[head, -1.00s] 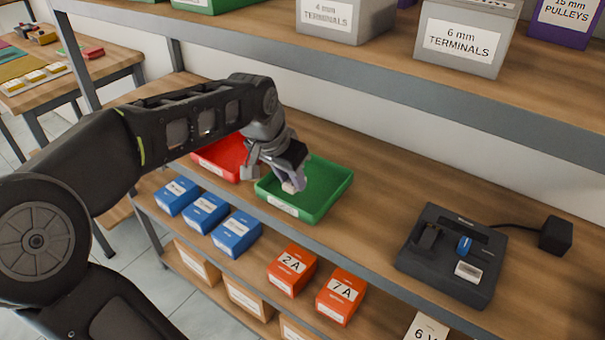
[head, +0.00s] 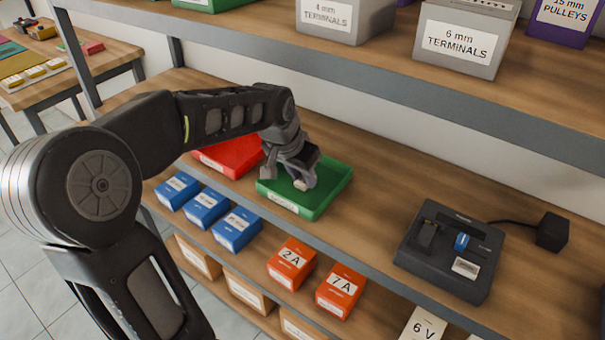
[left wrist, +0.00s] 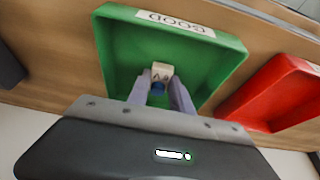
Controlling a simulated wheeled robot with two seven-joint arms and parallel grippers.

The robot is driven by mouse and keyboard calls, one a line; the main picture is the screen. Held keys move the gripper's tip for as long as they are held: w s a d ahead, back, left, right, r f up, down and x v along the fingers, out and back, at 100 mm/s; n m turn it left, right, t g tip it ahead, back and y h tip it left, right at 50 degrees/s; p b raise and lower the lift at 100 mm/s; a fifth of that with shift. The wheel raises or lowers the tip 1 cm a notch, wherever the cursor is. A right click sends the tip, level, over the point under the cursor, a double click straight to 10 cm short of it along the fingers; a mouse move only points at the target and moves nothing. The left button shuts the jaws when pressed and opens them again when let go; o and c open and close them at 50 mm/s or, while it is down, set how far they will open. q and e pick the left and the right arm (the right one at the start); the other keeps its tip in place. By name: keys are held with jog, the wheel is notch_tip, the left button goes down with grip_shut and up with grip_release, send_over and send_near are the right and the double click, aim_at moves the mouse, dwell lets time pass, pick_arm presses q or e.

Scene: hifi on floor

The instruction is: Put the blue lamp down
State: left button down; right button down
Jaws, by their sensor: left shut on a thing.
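My left gripper (head: 304,184) is over the green tray (head: 333,193) and points down into it. In the left wrist view my left gripper (left wrist: 160,85) is shut on the blue lamp (left wrist: 158,87), a small blue piece with a pale block at its far end. The green tray (left wrist: 228,80) lies below and around it, with a label reading GOOD. I cannot tell whether the lamp touches the tray floor. In the head view the fingers hide the lamp. My right gripper is not in view.
A red tray (head: 232,160) stands left of the green one. A dark tester (head: 447,262) with a blue part sits to the right, cabled to a black adapter (head: 552,232). Blue boxes (head: 207,208) and orange boxes (head: 341,291) line the lower shelf. An upper shelf overhangs behind.

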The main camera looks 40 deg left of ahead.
pick_arm(q)
jog(key=shift+f, duration=0.2)
jog(key=c, duration=1.1)
grip_release()
jog(key=shift+c, duration=0.2)
jog(key=shift+r, duration=0.1)
jog(key=shift+r, duration=0.2)
jog(key=shift+s+r, duration=0.1)
jog(key=shift+r, duration=0.1)
jog(key=v, duration=0.4)
jog(key=shift+r, duration=0.2)
jog(key=s+b, duration=0.3)
jog(key=s, duration=0.9)
jog(key=shift+d, duration=0.15)
